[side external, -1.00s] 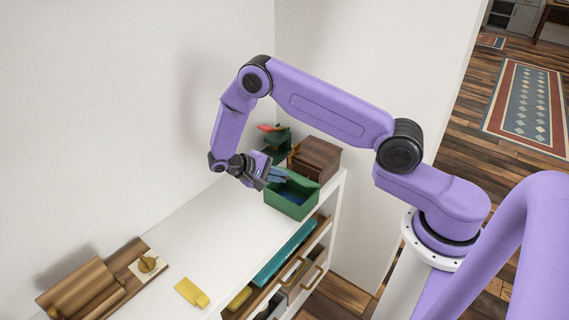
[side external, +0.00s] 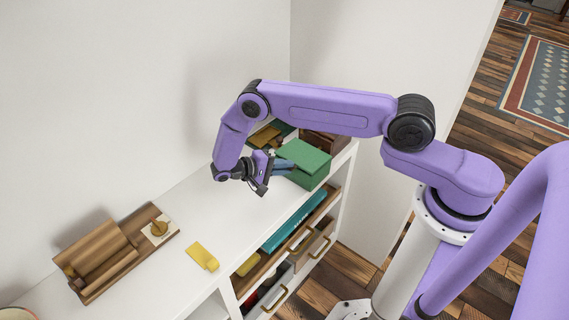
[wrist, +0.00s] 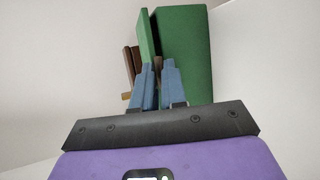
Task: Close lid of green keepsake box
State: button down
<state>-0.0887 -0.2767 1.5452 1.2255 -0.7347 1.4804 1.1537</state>
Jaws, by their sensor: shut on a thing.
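The green keepsake box (side external: 303,170) stands near the right end of the white shelf top. Its green lid (side external: 304,153) lies over the top in the side view, and the inside is hidden. My gripper (side external: 286,167) is at the box's left side, with its blue fingers close together at the lid's edge. In the wrist view, the fingers (wrist: 160,67) reach the lid (wrist: 148,38), shut on its edge. A dark gap shows there between the lid and the box body (wrist: 184,50), so the lid looks not fully flush.
A dark brown box (side external: 325,143) stands behind the green box, near the wall. A brown item (side external: 265,137) lies behind my gripper. A wooden piece (side external: 110,250) and a yellow object (side external: 202,256) lie at the left. The shelf top between is clear.

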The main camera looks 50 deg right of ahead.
jog(key=shift+d+f, duration=0.1)
jog(key=shift+d, duration=0.05)
jog(key=c, duration=1.3)
grip_release()
jog(key=shift+v, duration=6.2)
